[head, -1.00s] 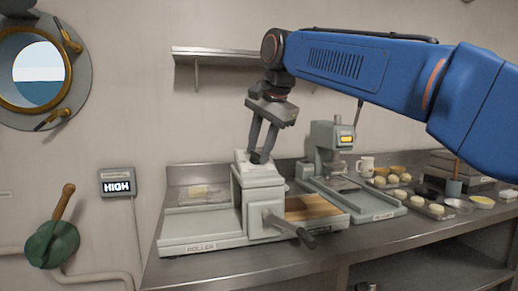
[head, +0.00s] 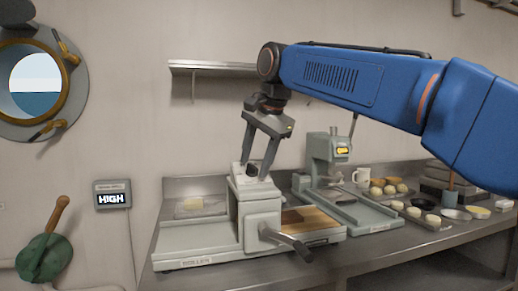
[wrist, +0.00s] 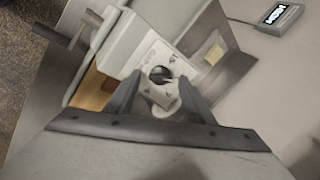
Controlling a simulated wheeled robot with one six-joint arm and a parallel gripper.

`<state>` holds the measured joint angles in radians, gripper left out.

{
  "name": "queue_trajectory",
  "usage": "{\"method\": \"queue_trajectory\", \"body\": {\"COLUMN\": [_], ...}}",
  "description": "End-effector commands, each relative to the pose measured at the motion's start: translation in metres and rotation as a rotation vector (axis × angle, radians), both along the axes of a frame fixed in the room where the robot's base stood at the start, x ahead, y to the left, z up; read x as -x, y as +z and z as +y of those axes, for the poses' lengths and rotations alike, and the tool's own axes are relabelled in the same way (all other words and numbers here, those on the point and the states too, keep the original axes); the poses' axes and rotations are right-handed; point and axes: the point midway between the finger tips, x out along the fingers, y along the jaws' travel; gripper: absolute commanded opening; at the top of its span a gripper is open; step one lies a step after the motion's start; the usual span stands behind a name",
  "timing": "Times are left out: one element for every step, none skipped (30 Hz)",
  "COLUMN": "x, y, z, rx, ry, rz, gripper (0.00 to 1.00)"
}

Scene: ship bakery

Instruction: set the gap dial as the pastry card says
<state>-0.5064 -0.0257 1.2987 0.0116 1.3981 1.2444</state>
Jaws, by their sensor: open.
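The roller machine (head: 262,215) stands on the counter, with a crank handle at its front right. Its pale top plate (wrist: 186,48) carries a round dark dial (wrist: 160,73) whose scale is too small to read. My gripper (head: 257,170) is open and points down at this top plate. In the wrist view its fingertips (wrist: 161,80) stand on either side of the dial area, with a pale piece between them; I cannot tell if they touch it. No pastry card can be made out.
A wall display (head: 113,195) reads HIGH; it also shows in the wrist view (wrist: 277,14). A wall shelf (head: 210,68) hangs behind my arm.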

Motion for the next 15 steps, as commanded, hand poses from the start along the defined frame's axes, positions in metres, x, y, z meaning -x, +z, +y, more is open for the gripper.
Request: {"method": "queue_trajectory", "body": {"x": [0.001,0.002,0.003,0.005,0.006,0.009,0.011,0.013,0.016,0.019,0.021,0.024,0.026,0.029,0.032], "y": [0.003,0.005,0.009,0.012,0.016,0.022,0.027,0.032,0.039,0.044,0.05,0.057,0.063,0.068,0.075], "z": [-0.001,-0.001,-0.002,-0.003,-0.004,-0.005,-0.007,-0.008,-0.01,-0.011,-0.013,-0.014,-0.016,-0.017,-0.019], "rx": [-0.001,-0.001,-0.002,-0.001,-0.001,-0.002,-0.002,-0.002,-0.002,-0.002,-0.002,-0.002,-0.002,-0.002,-0.002], "ry": [0.0,0.0,0.0,0.0,0.0,0.0,0.0,0.0,0.0,0.0,0.0,0.0,0.0,0.0,0.0], "rz": [-0.002,-0.002,-0.003,-0.002,-0.002,-0.003,-0.003,-0.003,-0.003,-0.003,-0.003,-0.003,-0.003,-0.003,-0.003], "gripper": [0.48,0.48,0.48,0.48,0.48,0.48,0.48,0.48,0.48,0.48,0.48,0.48,0.48,0.48,0.48]}}
